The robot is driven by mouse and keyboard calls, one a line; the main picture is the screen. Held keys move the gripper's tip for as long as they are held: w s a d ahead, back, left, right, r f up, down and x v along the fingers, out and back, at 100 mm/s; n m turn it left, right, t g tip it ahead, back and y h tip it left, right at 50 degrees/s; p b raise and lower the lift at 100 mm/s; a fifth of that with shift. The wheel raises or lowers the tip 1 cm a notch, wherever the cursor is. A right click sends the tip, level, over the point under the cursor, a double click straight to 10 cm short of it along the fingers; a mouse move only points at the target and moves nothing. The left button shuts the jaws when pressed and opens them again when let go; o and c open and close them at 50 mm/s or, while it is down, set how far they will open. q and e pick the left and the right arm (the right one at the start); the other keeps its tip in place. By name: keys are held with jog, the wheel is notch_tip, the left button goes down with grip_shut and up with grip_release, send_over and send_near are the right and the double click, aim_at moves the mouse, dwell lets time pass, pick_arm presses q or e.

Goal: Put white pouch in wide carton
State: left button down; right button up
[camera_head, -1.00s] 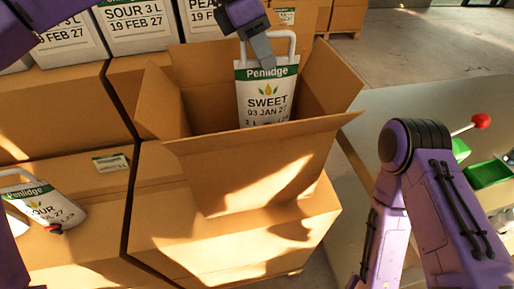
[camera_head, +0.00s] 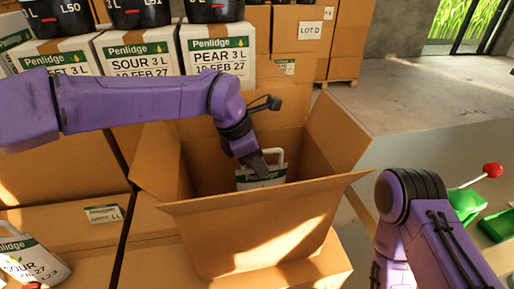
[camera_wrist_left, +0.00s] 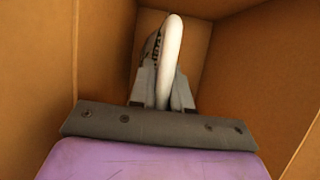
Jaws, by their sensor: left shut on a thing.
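The white pouch (camera_head: 262,181) with a green Penlidge band and a white loop handle is inside the wide carton (camera_head: 257,227), its lower part hidden by the front wall. The carton is open with its flaps spread. My left gripper (camera_head: 268,171) reaches down into the carton and is shut on the pouch. In the left wrist view, its fingers (camera_wrist_left: 163,92) close around the white handle, with brown carton walls on both sides. My right arm is at the right of the head view, but its gripper is out of frame.
Another white pouch (camera_head: 32,259) lies on closed cartons at the left. White Penlidge boxes (camera_head: 218,54) with black containers on top stand behind. Green trays (camera_head: 466,203) and a red-knobbed lever (camera_head: 491,170) are at the right.

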pick_arm(q)
jog(key=shift+f, duration=0.95)
jog(key=c, duration=1.5)
grip_release()
jog(key=shift+f, duration=0.2)
jog(key=o, duration=0.4)
jog(key=shift+s, duration=0.1)
jog(key=shift+r, duration=0.1)
jog(key=b+v, duration=0.1)
jog(key=v, duration=1.1)
jog(key=shift+r, duration=0.1)
